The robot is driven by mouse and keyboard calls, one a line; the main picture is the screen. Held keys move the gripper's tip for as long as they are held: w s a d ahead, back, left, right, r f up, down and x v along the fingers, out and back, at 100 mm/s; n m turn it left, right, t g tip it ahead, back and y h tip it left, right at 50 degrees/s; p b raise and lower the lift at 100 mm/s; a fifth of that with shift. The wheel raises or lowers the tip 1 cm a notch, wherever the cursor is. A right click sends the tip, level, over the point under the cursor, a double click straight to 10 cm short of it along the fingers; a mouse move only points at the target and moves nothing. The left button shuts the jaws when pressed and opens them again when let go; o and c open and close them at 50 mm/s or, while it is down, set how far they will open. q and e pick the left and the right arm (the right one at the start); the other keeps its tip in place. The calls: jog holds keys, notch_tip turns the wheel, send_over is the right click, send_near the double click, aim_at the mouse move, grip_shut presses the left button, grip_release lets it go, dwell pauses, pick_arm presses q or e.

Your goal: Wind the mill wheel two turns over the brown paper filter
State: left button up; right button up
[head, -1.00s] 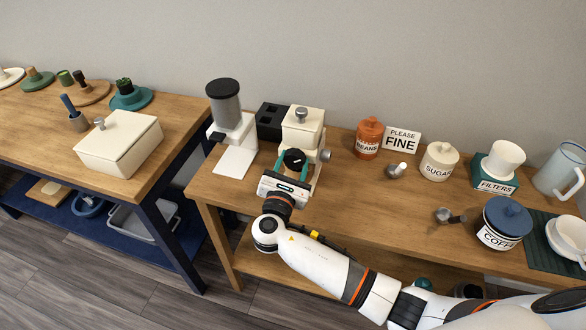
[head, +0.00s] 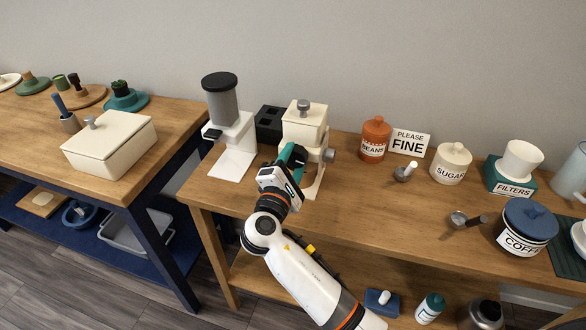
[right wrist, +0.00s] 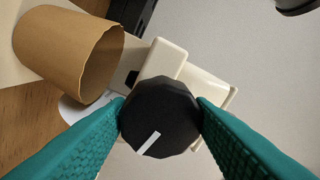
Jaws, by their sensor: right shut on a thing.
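The cream mill (head: 303,125) stands on the right-hand wooden table, with a silver knob on its lid. Its wheel, a black faceted knob with a white mark, fills the middle of the right wrist view (right wrist: 160,115). My right gripper (head: 293,157) is shut on this wheel, with the teal fingers on either side in the right wrist view (right wrist: 160,118). The white mark points down and slightly left there. The brown paper filter (right wrist: 75,50) is at the upper left of the right wrist view, beside the mill.
A grey-hopper grinder (head: 232,130) and a black box (head: 270,122) stand left of the mill. An orange beans jar (head: 375,139), a sign (head: 410,142), a sugar jar (head: 451,164) and a coffee jar (head: 525,225) stand to the right.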

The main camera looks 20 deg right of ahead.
jog(key=shift+m+b, duration=0.45)
jog(key=shift+m, duration=0.25)
jog(key=o, duration=1)
jog(key=shift+c, duration=0.2)
jog(key=b+v, duration=0.1)
jog(key=v, duration=1.1)
jog(key=shift+b, duration=0.3)
